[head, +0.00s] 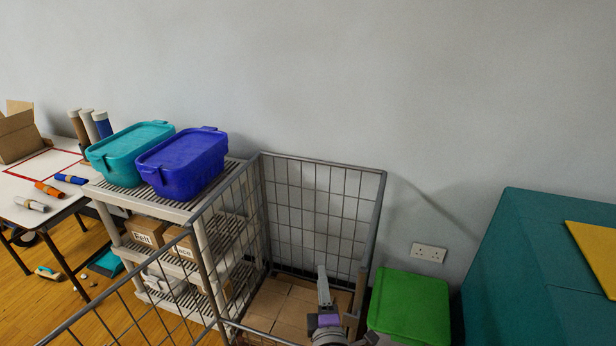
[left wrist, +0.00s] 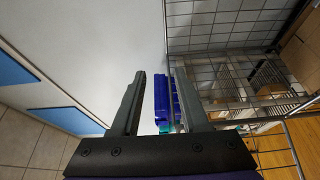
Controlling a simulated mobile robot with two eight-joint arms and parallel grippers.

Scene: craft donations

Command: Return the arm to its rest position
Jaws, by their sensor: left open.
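My left gripper (head: 323,280) shows in the head view at the lower middle, in front of the wire cage's (head: 318,165) far side, with its grey fingers pointing up and a purple part below them. In the left wrist view, the two dark fingers of the left gripper (left wrist: 157,78) stand apart with nothing held between them. A blue tub (left wrist: 162,98) shows beyond the fingers there, apart from them. My right gripper is in neither view.
Cardboard (head: 275,305) lies in the cage's bottom. A shelf unit (head: 180,213) left of it bears a teal tub (head: 128,150) and the blue tub (head: 187,160). A green-lidded bin (head: 410,305) and a large teal box (head: 535,270) stand to the right.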

